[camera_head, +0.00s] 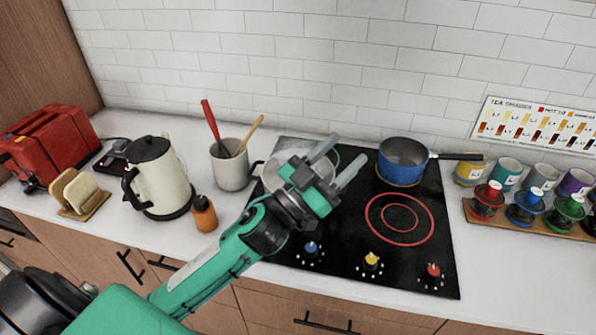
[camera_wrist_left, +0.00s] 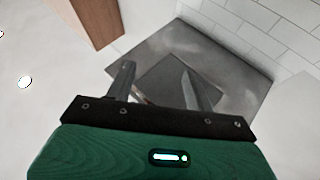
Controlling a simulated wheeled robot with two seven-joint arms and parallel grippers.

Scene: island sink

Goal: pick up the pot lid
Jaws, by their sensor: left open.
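A pale grey lidded pot stands on the left part of the black cooktop, mostly hidden behind my left gripper (camera_head: 341,158). Part of its pot lid (camera_head: 290,150) shows behind the gripper; its knob cannot be made out. My left gripper is open, its two grey fingers pointing up and right over the pot. No object shows held between them. In the left wrist view the open fingers (camera_wrist_left: 158,72) stand in front of a grey, blurred surface with a darker square; the lid cannot be told there.
A blue saucepan (camera_head: 402,160) stands at the back right of the cooktop (camera_head: 340,235). A utensil crock (camera_head: 231,170), orange bottle (camera_head: 204,214), cream kettle (camera_head: 160,180) and red toaster (camera_head: 50,145) stand left. Jars (camera_head: 487,198) stand right. The tiled wall is behind.

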